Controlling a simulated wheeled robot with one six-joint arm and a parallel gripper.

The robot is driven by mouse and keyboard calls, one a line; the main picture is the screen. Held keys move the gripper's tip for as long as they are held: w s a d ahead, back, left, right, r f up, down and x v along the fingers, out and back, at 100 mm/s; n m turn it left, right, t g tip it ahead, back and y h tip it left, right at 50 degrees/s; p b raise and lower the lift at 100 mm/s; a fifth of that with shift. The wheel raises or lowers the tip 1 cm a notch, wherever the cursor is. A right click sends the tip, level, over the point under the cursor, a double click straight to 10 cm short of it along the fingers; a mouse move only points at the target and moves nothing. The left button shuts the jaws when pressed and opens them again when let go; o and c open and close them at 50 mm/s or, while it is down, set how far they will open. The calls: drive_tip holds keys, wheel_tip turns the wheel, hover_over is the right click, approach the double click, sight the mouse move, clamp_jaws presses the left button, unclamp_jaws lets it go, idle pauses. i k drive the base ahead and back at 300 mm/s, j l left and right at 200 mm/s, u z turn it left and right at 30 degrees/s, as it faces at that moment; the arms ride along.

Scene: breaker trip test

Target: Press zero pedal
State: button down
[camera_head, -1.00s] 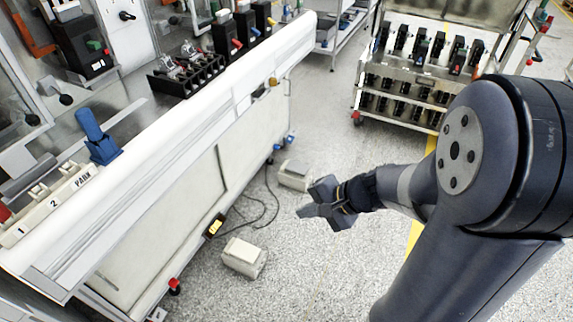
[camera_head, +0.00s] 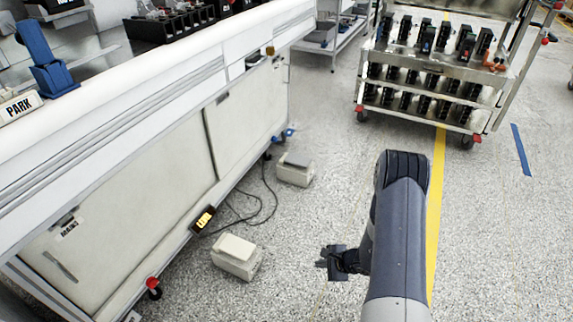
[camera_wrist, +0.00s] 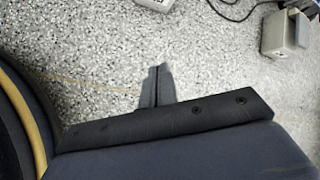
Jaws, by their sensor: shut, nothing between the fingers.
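Two box-shaped foot pedals stand on the speckled floor beside the bench. The nearer cream pedal (camera_head: 237,257) is at lower centre in the head view. The farther pedal (camera_head: 294,169) has a grey top plate. No readable label shows which is the zero pedal. My gripper (camera_head: 324,263) is low, right of the nearer pedal and apart from both. In the wrist view my gripper's fingers (camera_wrist: 160,68) are together and empty, over bare floor. A grey-topped pedal (camera_wrist: 285,36) is at upper right there, and part of a cream box (camera_wrist: 156,4) shows at the top edge.
A long white bench (camera_head: 150,130) runs along the left, with a blue lever (camera_head: 47,62) and a PARK label on it. Black cables (camera_head: 262,205) lie between bench and pedals. A wheeled rack (camera_head: 440,75) stands at the back right. Floor around my gripper is clear.

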sight(294, 159)
drive_tip(key=i+l+u, duration=0.25)
drive_tip(key=i+l, duration=0.15)
drive_tip(key=i, duration=0.5)
drive_tip(key=i+l+u, duration=0.3)
drive_tip(key=i+l, duration=0.25)
drive_tip(key=i, duration=0.25)
drive_tip(key=i+l+u, duration=0.25)
drive_tip(key=i+l, duration=0.45)
drive_tip(key=i, duration=0.1)
